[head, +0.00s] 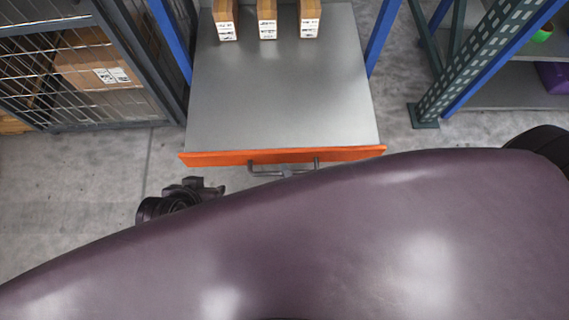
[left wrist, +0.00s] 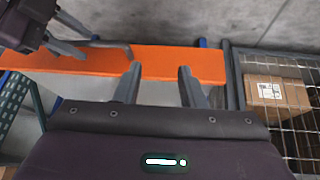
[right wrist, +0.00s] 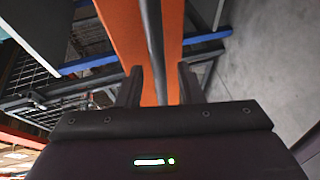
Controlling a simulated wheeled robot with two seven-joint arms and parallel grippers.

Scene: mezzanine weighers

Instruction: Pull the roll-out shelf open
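The roll-out shelf (head: 280,95) is a grey deck with an orange front board (head: 215,158); it reaches out between blue posts. A grey bar handle (head: 262,172) stands off the board. In the right wrist view, the handle (right wrist: 152,45) runs between the parted fingers of my right gripper (right wrist: 160,88), with gaps visible beside it. In the head view my arm hides most of that gripper. My left gripper (head: 208,187) is open and empty, left of the handle, in front of the board; its parted fingers (left wrist: 158,88) show in the left wrist view.
Three cartons (head: 267,18) stand at the back of the deck. A wire cage (head: 70,65) holding a carton (head: 95,65) is on the left. A green perforated upright (head: 455,75) and another rack are on the right. Floor (head: 75,175) is bare at the front left.

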